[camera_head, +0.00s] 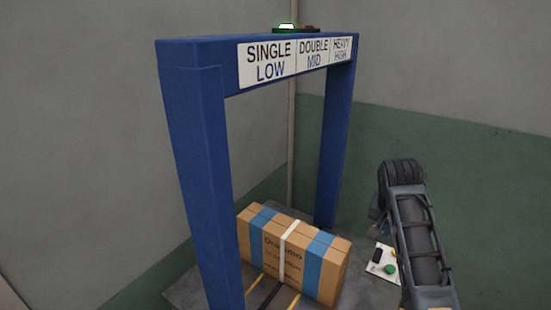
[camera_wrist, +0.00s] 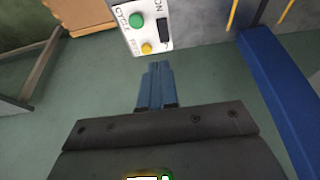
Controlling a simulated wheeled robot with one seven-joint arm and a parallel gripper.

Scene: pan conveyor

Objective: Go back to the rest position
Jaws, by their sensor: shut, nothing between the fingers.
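My gripper (camera_wrist: 157,72) shows in the wrist view with its two blue-grey fingers shut together, nothing between them. The fingertips appear just below a white control panel (camera_wrist: 127,35) in the picture; I cannot tell how far apart they are. In the head view my arm comes in at the lower right and bends over near the same panel (camera_head: 376,268); the fingers are mostly hidden there. The panel carries a green button (camera_wrist: 136,20), a yellow button (camera_wrist: 146,48) and a black switch (camera_wrist: 165,31).
A blue arch (camera_head: 195,170) with a label board (camera_head: 297,60) stands over a strapped cardboard box (camera_head: 315,262) on a grey bed (camera_head: 190,292). A green lamp (camera_head: 287,27) glows on top. In the wrist view, a blue post (camera_wrist: 275,95) stands right of the fingers.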

